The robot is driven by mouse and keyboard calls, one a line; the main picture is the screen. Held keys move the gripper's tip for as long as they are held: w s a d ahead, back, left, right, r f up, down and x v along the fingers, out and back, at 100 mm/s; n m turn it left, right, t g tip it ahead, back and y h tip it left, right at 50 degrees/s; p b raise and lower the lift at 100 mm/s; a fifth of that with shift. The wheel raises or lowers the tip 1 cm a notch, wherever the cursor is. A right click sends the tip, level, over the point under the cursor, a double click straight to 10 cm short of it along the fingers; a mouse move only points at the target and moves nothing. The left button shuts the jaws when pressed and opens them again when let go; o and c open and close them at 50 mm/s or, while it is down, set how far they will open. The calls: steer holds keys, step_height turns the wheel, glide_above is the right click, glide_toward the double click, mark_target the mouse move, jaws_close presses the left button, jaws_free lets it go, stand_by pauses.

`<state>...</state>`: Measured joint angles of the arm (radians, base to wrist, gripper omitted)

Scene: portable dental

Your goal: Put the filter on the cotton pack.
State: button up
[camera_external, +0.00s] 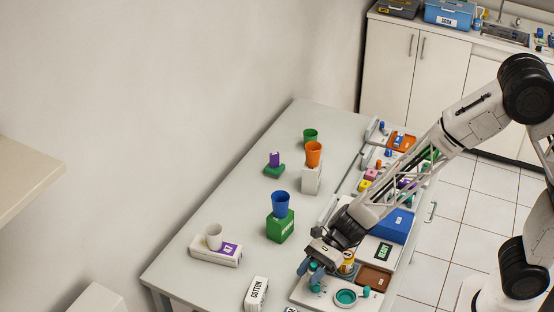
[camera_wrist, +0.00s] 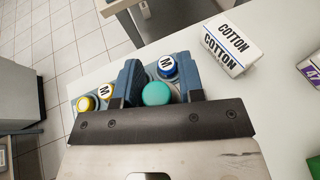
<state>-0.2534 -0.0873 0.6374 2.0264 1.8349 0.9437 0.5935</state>
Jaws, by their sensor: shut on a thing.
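The cotton pack is a white box lettered COTTON (camera_external: 256,293), standing at the front edge of the table. In the wrist view the cotton pack (camera_wrist: 234,42) is at upper right, apart from my gripper. My gripper (camera_external: 312,270) is low over the near end of the tray unit, to the right of the pack. In the wrist view my gripper (camera_wrist: 157,92) is shut on a teal round-topped piece (camera_wrist: 157,94). No label shows on this piece, so I cannot tell for certain that it is the filter. Its lower part is hidden.
The tray unit (camera_external: 325,297) holds a teal round dish (camera_external: 346,297), a brown block (camera_external: 374,277) and a blue box (camera_external: 392,225). A white box with a cup (camera_external: 215,255) stands left; table between is clear.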

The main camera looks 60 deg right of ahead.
steer(key=shift+w, duration=0.1)
steer(key=w+a, duration=0.2)
steer(key=w, duration=0.2)
steer(key=w+a+f, duration=0.1)
steer(key=w+a, duration=0.1)
steer(key=w, duration=0.3)
steer(key=w+a, duration=0.3)
steer(key=w, duration=0.2)
steer(key=shift+w+f, duration=0.1)
steer(key=shift+f, duration=0.15)
steer(key=shift+f, duration=1.75)
steer(key=shift+f, duration=0.15)
steer(key=o, duration=0.9)
steer(key=shift+r, duration=0.2)
